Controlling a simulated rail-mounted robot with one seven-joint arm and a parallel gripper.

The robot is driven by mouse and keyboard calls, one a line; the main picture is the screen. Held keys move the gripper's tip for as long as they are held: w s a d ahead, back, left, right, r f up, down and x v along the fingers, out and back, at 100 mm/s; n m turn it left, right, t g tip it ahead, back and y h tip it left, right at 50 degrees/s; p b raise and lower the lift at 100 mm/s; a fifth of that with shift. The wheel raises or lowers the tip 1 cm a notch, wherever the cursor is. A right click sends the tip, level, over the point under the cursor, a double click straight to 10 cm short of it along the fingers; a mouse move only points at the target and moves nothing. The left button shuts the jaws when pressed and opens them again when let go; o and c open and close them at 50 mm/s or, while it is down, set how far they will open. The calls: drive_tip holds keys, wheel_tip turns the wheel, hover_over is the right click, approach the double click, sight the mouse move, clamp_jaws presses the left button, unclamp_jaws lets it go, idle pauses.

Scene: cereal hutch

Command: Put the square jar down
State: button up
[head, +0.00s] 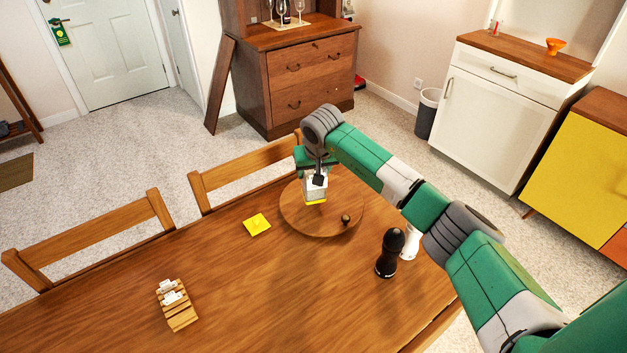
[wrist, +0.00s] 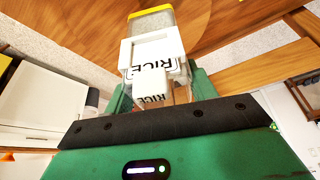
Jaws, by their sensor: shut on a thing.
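My gripper (head: 315,178) is shut on the square jar (head: 315,191), over the back left part of the round wooden turntable (head: 300,220). The jar is clear and white with a yellow band at its lower end. The head view does not make clear whether that end touches the turntable. In the wrist view the jar (wrist: 152,48) sits between the green fingers, with RICE lettering on its white part and the yellow end pointing away from my gripper. A small dark round knob or ball (head: 346,219) is at the turntable's front right.
A yellow square lid-like piece (head: 257,224) lies on the table left of the turntable. A black mill (head: 389,253) and a white one (head: 411,242) stand to the right, near my arm. A wooden rack with white tags (head: 178,307) is at front left. The table's middle is clear.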

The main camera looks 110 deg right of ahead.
drive_tip(key=shift+d+f, duration=0.1)
drive_tip(key=shift+d, duration=0.2)
drive_tip(key=shift+f+b, duration=0.85)
drive_tip(key=shift+f, duration=0.8)
drive_tip(key=shift+f, duration=0.15)
drive_tip(key=o, duration=1.5)
drive_tip(key=shift+o, duration=0.2)
drive_tip(key=p+v, duration=0.3)
drive_tip(key=v, duration=0.9)
drive_tip(key=shift+a+p, duration=0.1)
drive_tip(key=shift+p, duration=0.2)
